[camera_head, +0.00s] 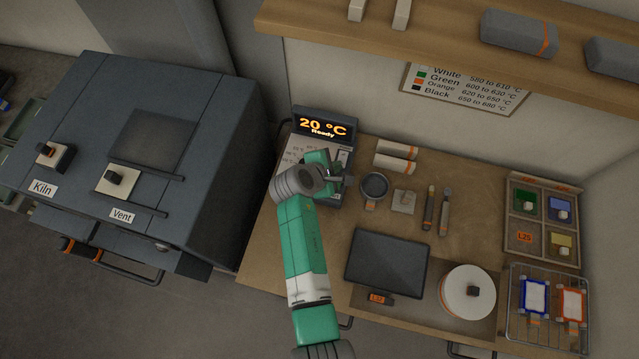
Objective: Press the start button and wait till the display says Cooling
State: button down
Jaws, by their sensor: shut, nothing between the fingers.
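The control unit (343,150) stands at the back left of the wooden table, beside the kiln. Its display (322,127) is lit in orange and reads "20 °C" and "Ready". My gripper (338,181) is shut and empty, over the front right part of the control unit's panel. My arm and gripper cover much of the panel, so I cannot make out the start button or tell whether the fingers touch anything. The dark grey kiln (215,150) is at left, with knobs labelled "Kiln" (46,157) and "Vent" (113,179).
A dark plate (387,263), a white disc (467,293), a divided tray (511,237) and a wire rack (516,325) lie further right. A shelf (440,45) overhangs the back.

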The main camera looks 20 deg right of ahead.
jog(key=shift+f, duration=0.2)
notch_tip(320, 180, down, 8)
jog(key=b, duration=0.8)
jog(key=shift+f, duration=0.25)
dwell(1.5)
jog(key=shift+f+b, duration=0.35)
jog(key=shift+f, duration=0.1)
jog(key=shift+f+b, duration=0.3)
jog(key=shift+f, duration=0.1)
dwell(0.7)
jog(key=shift+r+p, duration=0.8)
jog(key=shift+p, duration=0.05)
